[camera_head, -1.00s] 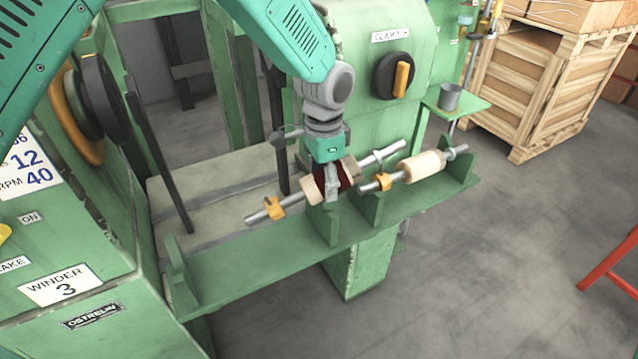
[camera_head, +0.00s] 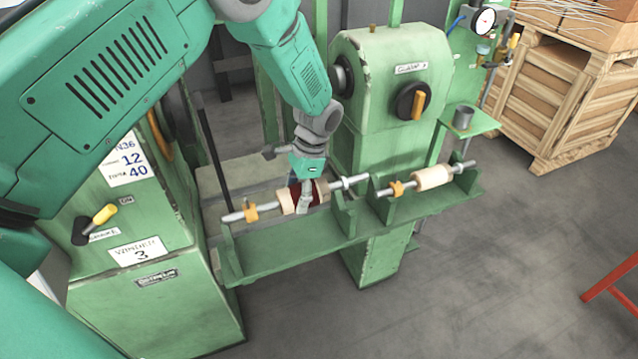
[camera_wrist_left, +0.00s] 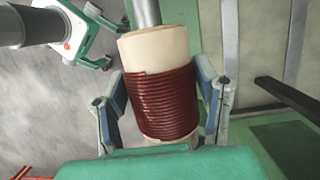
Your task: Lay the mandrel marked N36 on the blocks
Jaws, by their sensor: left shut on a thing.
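My left gripper (camera_head: 303,203) is shut on a mandrel with cream ends and a dark red winding (camera_head: 319,192). In the left wrist view the fingers (camera_wrist_left: 165,100) stand on both sides of the winding (camera_wrist_left: 163,103). An orange tag (camera_head: 250,212) hangs on its shaft; no marking is legible. The shaft lies across the left block (camera_head: 230,256) and middle block (camera_head: 346,211) of a green rail; I cannot tell whether it touches them. A second mandrel with a bare cream body (camera_head: 431,178) and orange tag lies on the right blocks. My right gripper is not in view.
The green winder (camera_head: 160,310) stands at the left with a card (camera_head: 128,160) reading N36, 12 and 40. The clamp housing (camera_head: 375,85) stands behind the rail. A cup (camera_head: 463,117) sits on a small shelf. A wooden crate (camera_head: 555,105) is at back right.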

